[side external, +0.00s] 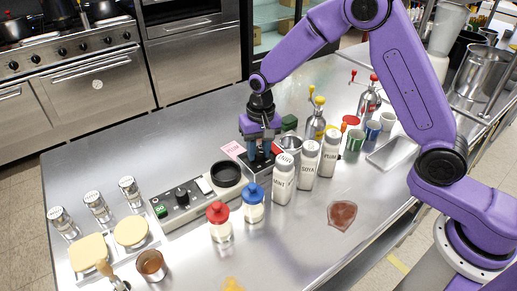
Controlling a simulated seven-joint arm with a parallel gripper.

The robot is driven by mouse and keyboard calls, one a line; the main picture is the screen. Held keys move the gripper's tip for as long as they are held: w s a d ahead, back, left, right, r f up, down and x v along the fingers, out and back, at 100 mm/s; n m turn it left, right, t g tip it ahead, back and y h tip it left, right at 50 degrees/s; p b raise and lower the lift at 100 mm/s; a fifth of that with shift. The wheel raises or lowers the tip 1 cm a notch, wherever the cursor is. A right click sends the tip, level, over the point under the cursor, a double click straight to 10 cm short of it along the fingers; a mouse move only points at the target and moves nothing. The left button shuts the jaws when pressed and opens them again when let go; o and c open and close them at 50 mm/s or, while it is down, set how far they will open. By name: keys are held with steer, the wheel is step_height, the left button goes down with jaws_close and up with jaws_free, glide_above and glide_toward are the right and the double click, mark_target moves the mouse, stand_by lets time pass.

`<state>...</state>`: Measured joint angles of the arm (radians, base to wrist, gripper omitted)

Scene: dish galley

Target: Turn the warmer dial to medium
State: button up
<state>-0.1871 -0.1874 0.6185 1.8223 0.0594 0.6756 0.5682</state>
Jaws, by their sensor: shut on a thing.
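My gripper (262,150) points straight down over a small grey box with a dark top (270,167), at the middle of the counter. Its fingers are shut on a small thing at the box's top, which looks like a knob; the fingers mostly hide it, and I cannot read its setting. To the left, a long grey control unit (168,215) carries a black dial (182,196), a green display, a white switch and a round black plate (226,173). My gripper is apart from that dial. I cannot tell its marked positions.
White labelled bottles (308,160) stand close to the right of my gripper. A red-lidded jar (219,221) and a blue-lidded jar (253,203) stand in front. A small red-and-white sign (232,149) is behind left. The counter (290,240) is clear at front centre, except for a brown patch (342,214).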

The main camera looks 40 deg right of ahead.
mark_target(261, 151)
stand_by(0.5)
steer(key=o, duration=1.1)
steer(key=shift+c, duration=0.2)
step_height(261, 151, up, 18)
steer(key=shift+d+f, duration=0.25)
steer(key=shift+d, duration=0.1)
steer(key=shift+s, duration=0.1)
steer(key=s+d+f+n, duration=0.2)
steer(key=s+n, duration=0.3)
steer(key=s, duration=0.6)
steer(key=s+d+f+n, duration=0.2)
steer(key=s+d+n, duration=0.3)
steer(key=s, duration=0.5)
steer(key=s+d+f+n, duration=0.2)
steer(key=s+d+n, duration=0.2)
steer(key=s, duration=0.7)
steer(key=shift+s+d+n, duration=0.2)
steer(key=shift+s+n, duration=0.1)
steer(key=shift+n, duration=0.4)
